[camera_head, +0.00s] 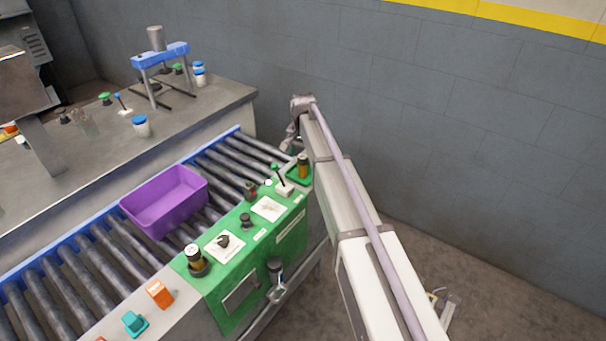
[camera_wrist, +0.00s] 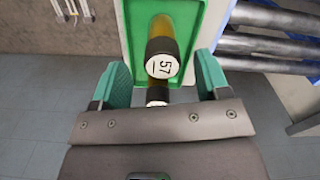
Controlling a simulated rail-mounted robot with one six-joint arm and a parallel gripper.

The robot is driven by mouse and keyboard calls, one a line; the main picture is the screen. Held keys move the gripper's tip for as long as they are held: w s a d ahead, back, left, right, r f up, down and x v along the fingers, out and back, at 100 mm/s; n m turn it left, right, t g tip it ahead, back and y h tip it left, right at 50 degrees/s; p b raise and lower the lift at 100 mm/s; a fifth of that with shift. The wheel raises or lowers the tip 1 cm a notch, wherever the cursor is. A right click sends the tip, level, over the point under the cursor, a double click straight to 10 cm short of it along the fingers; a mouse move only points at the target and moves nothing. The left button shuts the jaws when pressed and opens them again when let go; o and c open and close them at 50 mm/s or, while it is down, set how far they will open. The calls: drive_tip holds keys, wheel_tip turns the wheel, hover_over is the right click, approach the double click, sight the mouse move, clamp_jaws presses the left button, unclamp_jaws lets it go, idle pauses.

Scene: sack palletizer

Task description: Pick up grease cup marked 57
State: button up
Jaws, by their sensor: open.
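The grease cup marked 57 (camera_wrist: 162,62) shows in the wrist view. It has an amber body, a dark band and a white top with the number 57, and stands on a green surface. In the head view a similar amber cup with a dark top (camera_head: 303,166) stands at the far right end of the green panel; its mark is not legible there. My gripper (camera_wrist: 162,82) is open, with one green finger on each side of the cup's lower part in the picture. Whether the fingers touch it cannot be told.
A purple bin (camera_head: 165,203) sits on the roller conveyor (camera_head: 100,245). An orange block (camera_head: 159,294) and a teal piece (camera_head: 135,323) lie at the near left. The wall stands behind.

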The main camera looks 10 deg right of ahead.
sight(303, 164)
drive_tip(key=f+b, duration=0.5)
drive_tip(key=shift+w+f, duration=0.2)
drive_tip(key=shift+r, duration=0.25)
drive_tip(key=c, duration=1.1)
drive_tip(key=shift+o, duration=0.2)
